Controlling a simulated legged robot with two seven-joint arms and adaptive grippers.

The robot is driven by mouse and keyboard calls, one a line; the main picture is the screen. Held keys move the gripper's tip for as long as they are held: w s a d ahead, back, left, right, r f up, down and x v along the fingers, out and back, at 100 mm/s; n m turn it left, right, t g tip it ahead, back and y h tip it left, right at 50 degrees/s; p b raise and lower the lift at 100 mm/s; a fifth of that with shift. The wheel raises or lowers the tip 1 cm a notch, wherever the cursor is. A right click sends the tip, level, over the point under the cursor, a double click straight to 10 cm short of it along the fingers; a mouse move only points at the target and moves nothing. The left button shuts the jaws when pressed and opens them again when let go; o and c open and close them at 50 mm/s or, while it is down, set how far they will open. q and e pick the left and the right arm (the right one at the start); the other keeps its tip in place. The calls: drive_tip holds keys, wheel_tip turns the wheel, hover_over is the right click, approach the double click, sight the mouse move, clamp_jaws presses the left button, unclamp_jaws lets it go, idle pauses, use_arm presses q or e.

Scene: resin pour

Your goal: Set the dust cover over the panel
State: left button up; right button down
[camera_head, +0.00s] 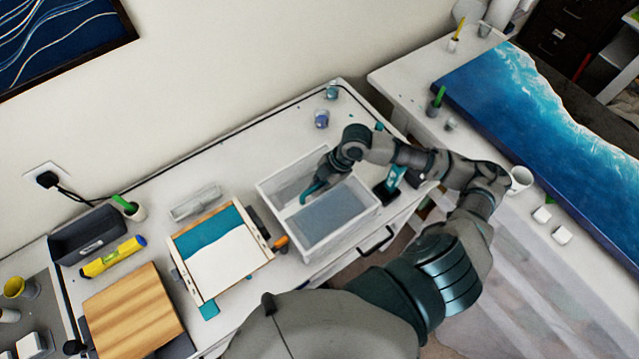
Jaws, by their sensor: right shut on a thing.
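The panel (222,262) lies flat on the white bench, left of centre. It has a teal band, a large white area and wooden strips along two sides. A white box-like piece with grey faces, which looks like the dust cover (341,238), stands on the bench right of the panel and apart from it. My right gripper (309,190) reaches down into the outline of this box from the right. Its fingers are shut at the box's upper part; the exact contact is too small to tell. My left gripper is out of view.
A clear tray (196,203) lies behind the panel. A wooden board (132,312), a yellow level (113,257) and a dark bin (88,235) stand to its left. Small cups (321,119) sit at the back. A blue resin slab (540,110) covers much of the right table.

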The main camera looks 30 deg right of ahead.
drive_tip(key=c, duration=1.1)
unclamp_jaws()
drive_tip(key=shift+d, duration=0.15)
drive_tip(key=shift+d+f, duration=0.1)
drive_tip(key=shift+d, duration=0.65)
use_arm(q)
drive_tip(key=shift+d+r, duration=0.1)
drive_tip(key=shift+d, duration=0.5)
use_arm(e)
drive_tip(key=v, duration=1.1)
drive_tip(key=shift+d+r, duration=0.25)
drive_tip(key=shift+d, duration=0.15)
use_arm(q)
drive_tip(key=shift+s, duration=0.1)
use_arm(e)
drive_tip(key=shift+a, duration=0.1)
